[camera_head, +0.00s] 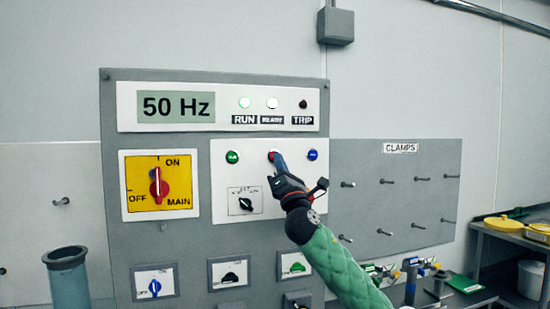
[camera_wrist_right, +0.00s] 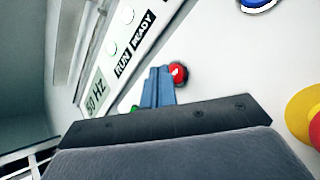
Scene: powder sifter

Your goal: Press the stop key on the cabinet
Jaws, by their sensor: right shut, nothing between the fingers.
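The grey cabinet panel (camera_head: 118,235) carries a row of a green key (camera_head: 232,157), a red key and a blue key (camera_head: 312,155). The red key, probably the stop key, is mostly hidden behind my right gripper (camera_head: 279,160) in the head view. In the right wrist view the red key (camera_wrist_right: 179,73) shows right beside the tips of my shut, empty blue fingers (camera_wrist_right: 160,76). I cannot tell whether they touch it. The display (camera_head: 176,106) reads 50 Hz. My left gripper is out of view.
A black selector knob (camera_head: 246,204) sits just below the keys. The red main switch (camera_head: 158,188) on its yellow plate is to the left. A pegboard (camera_head: 410,215) marked CLAMPS is to the right. A blue cylinder (camera_head: 70,280) stands at lower left.

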